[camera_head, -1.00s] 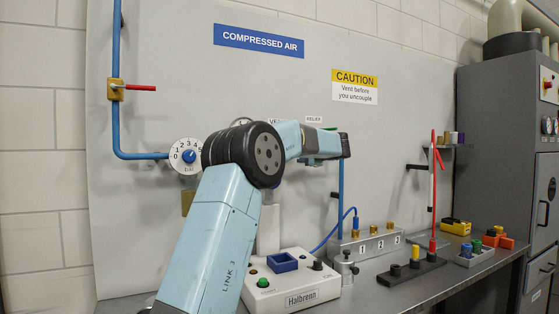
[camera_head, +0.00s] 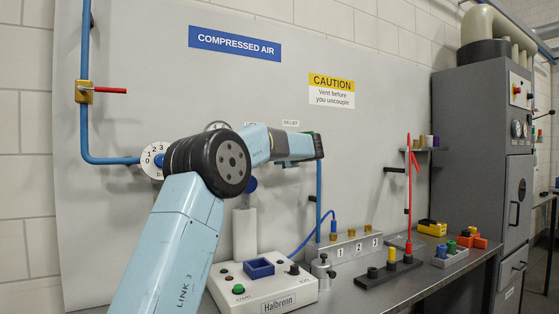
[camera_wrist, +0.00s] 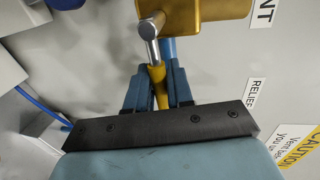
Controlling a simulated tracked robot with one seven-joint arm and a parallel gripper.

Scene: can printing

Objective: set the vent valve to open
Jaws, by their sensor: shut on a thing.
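In the wrist view, the vent valve has a gold body (camera_wrist: 205,12) at the top, beside a label ending in "NT". A silver stem (camera_wrist: 149,32) runs from it to a yellow lever grip (camera_wrist: 159,85). My gripper (camera_wrist: 160,78) is shut on this yellow grip, with one blue finger on each side of it. The lever points down toward my gripper in this picture. In the head view, my arm hides the vent valve and most of its label, so the lever's angle on the panel cannot be told there.
A RELIEF label (camera_wrist: 254,98) is close to the right of my gripper. In the head view, a brass valve with a red lever (camera_head: 110,90) is at the upper left. A dial (camera_head: 150,160) is partly behind my arm. A Halbrenn box (camera_head: 278,290) and a numbered block (camera_head: 350,246) stand on the bench.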

